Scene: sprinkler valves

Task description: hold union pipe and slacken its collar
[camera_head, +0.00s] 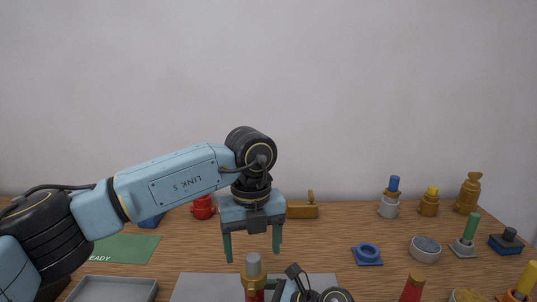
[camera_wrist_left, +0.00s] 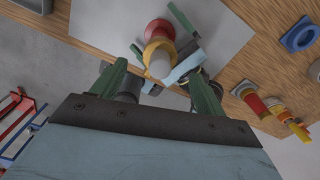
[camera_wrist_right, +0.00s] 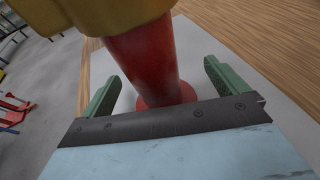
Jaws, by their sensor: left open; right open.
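The union pipe stands upright, with a grey top (camera_head: 253,264), a brass-yellow collar (camera_head: 254,283) and a red body (camera_wrist_right: 150,60). My left gripper (camera_head: 252,256) points down, open, its fingers either side of the grey top and above the collar. In the left wrist view the grey top (camera_wrist_left: 160,66) and collar (camera_wrist_left: 160,47) show between its fingers. My right gripper (camera_wrist_right: 161,76) is open, low beside the pipe, with the red body between its fingers. I see no clear contact there. The collar (camera_wrist_right: 95,15) hangs over that view's top edge. The pipe's foot is partly hidden in the head view.
A grey mat (camera_head: 200,287) lies under the pipe. A grey tray (camera_head: 118,290) and a green card (camera_head: 128,248) are at left. A red part (camera_head: 203,207) and a brass valve (camera_head: 302,208) stand behind. Several fittings, including a blue ring (camera_head: 368,252) and a grey bowl (camera_head: 425,248), crowd the right.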

